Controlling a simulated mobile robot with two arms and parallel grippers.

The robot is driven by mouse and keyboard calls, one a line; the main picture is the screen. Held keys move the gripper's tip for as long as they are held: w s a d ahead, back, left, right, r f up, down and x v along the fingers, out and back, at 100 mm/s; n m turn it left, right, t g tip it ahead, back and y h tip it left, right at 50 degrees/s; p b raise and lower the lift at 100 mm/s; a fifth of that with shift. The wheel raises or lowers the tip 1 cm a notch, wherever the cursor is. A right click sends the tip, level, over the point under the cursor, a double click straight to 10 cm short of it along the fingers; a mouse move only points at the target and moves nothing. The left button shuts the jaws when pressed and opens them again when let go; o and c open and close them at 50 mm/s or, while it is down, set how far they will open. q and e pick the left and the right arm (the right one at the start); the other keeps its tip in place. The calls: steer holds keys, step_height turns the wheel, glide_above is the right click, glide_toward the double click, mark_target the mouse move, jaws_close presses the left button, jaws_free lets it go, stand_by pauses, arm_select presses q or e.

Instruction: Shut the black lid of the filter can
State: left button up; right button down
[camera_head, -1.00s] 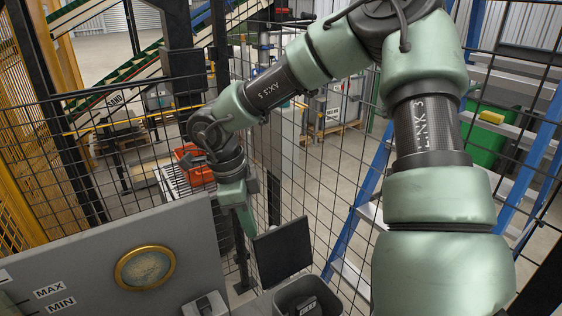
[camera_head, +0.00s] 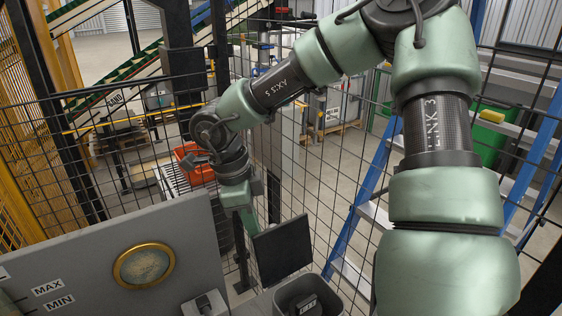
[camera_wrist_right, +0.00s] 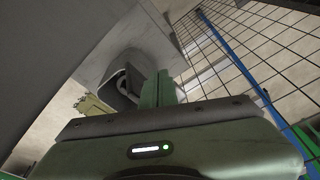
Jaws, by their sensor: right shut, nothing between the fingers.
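The filter can (camera_head: 332,291) is a dark grey open bin at the bottom of the head view, with a dark item inside. Its black lid (camera_head: 283,251) stands open, raised steeply at the can's far left side. My right gripper (camera_head: 249,222) points down just behind and left of the lid, its green fingers shut and empty. The lid hides the fingertips' lower end, so I cannot tell whether they touch it. In the right wrist view the shut green fingers (camera_wrist_right: 158,90) reach forward beside a grey rounded shape with a dark inside. My left gripper is not in view.
A grey panel (camera_head: 110,240) with a brass-rimmed round gauge (camera_head: 144,265) and MAX and MIN labels stands at left. A small grey block (camera_head: 205,304) is left of the can. Wire mesh fencing (camera_head: 320,190) and a blue ladder (camera_head: 368,190) lie beyond.

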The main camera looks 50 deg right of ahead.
mark_target(273, 249)
steer(key=shift+s+a+r+b, duration=0.1)
steer(key=shift+s+a+b, duration=0.3)
steer(key=shift+s, duration=0.8)
steer(key=shift+s+a+r+b, duration=0.1)
steer(key=shift+s+a+b, duration=0.2)
steer(key=shift+s, duration=0.95)
steer(key=shift+s+a+r+b, duration=0.1)
steer(key=shift+s+a+b, duration=0.3)
steer(key=shift+s, duration=0.8)
step_height(273, 249, up, 9)
steer(key=p, duration=0.5)
steer(key=shift+w+a+p, duration=0.15)
steer(key=shift+a+p, duration=0.1)
steer(key=shift+p, duration=0.05)
